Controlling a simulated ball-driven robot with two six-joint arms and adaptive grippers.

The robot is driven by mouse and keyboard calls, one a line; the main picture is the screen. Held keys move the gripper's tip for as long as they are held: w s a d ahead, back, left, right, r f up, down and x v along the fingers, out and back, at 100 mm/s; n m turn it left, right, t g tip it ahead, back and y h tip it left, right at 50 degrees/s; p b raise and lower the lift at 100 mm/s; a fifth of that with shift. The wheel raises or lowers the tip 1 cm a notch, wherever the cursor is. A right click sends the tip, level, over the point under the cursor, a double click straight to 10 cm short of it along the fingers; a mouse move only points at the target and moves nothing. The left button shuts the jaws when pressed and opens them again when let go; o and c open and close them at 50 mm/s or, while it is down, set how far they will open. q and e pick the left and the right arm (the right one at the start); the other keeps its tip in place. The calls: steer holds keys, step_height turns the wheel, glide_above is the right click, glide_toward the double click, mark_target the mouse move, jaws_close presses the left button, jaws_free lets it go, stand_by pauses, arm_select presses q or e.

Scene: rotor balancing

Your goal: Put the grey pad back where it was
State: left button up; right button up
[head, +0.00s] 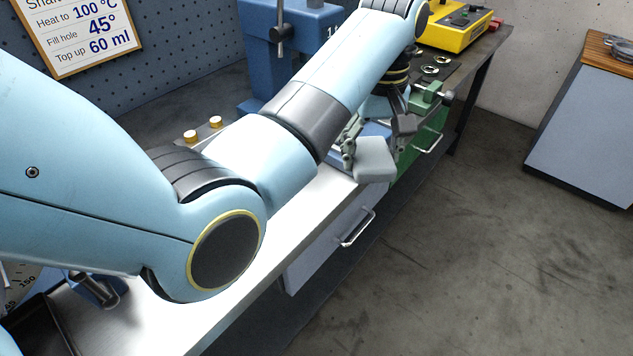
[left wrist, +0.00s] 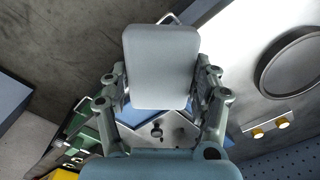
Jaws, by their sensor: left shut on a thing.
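The grey pad (head: 376,160) is a light grey block with rounded corners. My left gripper (head: 377,134) is shut on it and holds it at the front edge of the bench. In the left wrist view the pad (left wrist: 160,62) sits between the two fingers of the left gripper (left wrist: 160,88), with its broad face towards the camera. A blue base with a metal plate (left wrist: 175,128) shows just behind the pad there. My left arm hides much of the bench in the head view. My right gripper is not in view.
A green vise (head: 428,98) stands on the bench beyond the gripper, near a yellow box (head: 458,28). A blue press (head: 262,50) stands at the back. Two brass pieces (head: 203,129) lie left of the arm. A drawer handle (head: 357,228) sticks out below. The floor is clear.

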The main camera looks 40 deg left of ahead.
arm_select(q)
steer(key=a, duration=0.1)
steer(key=a+f, duration=0.1)
steer(key=a, duration=0.1)
steer(key=shift+s+a+f+p, duration=0.2)
steer(key=shift+a+f+p, duration=0.1)
steer(key=shift+f+p, duration=0.1)
steer(key=a+f, duration=0.2)
steer(key=a, duration=0.1)
glide_above(315, 183)
steer(key=shift+d+f+p, duration=0.15)
steer(key=shift+f, duration=0.45)
steer(key=shift+d+f+p, duration=0.15)
steer(key=shift+f, duration=0.45)
steer(key=shift+a+f, duration=0.2)
steer(key=shift+a, duration=0.05)
steer(key=shift+a+f, duration=0.1)
steer(key=shift+f, duration=0.2)
step_height(315, 183, down, 3)
steer(key=shift+r, duration=0.15)
steer(key=shift+f, duration=0.45)
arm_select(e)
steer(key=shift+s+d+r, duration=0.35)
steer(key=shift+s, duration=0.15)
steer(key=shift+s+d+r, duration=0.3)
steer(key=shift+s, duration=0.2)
